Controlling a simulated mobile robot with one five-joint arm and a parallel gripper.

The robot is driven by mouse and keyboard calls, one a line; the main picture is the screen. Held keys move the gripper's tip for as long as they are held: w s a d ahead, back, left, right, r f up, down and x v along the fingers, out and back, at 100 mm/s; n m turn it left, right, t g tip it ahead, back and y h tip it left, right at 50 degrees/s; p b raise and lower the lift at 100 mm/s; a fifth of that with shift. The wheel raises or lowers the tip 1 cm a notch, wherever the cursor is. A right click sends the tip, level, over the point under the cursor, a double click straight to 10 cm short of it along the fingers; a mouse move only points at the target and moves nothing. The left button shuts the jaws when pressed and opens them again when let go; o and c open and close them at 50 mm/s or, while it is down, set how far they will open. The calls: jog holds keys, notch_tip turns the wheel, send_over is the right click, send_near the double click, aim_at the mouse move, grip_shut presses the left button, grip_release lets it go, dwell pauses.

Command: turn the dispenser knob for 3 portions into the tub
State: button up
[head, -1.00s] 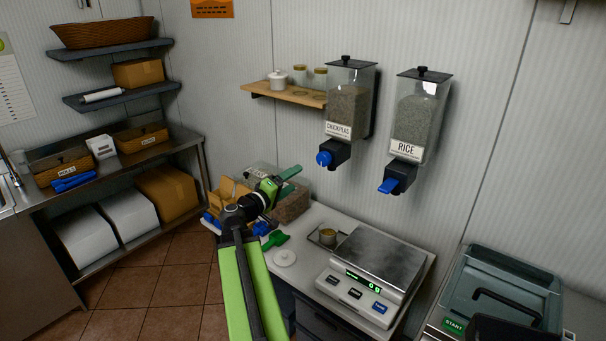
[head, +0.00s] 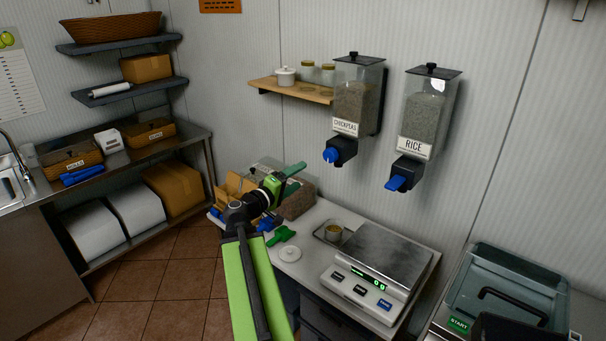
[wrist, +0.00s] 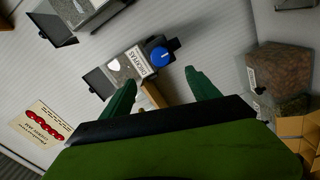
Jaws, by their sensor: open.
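The chickpeas dispenser (head: 356,105) hangs on the wall with a blue knob (head: 332,155) at its lower front. The rice dispenser (head: 424,115) hangs to its right, with a blue knob (head: 396,183). My gripper (head: 298,176) is open and empty, left of and below the chickpeas knob in the head view. In the wrist view, that blue knob (wrist: 160,56) shows beyond the open green fingers of my gripper (wrist: 160,84), apart from them.
A scale (head: 380,258) showing a green reading stands on the counter below the dispensers. A wooden shelf (head: 290,91) with jars is left of the dispensers. A grey machine (head: 510,285) is at right.

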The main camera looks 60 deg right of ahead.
jog(key=n, duration=1.9)
send_near(328, 158)
jog(key=x, duration=0.9)
jog(key=shift+s+d+r, duration=0.1)
jog(key=shift+d, duration=0.2)
jog(key=shift+c, duration=0.2)
jog(key=c, duration=1.3)
jog(key=shift+m, duration=0.3)
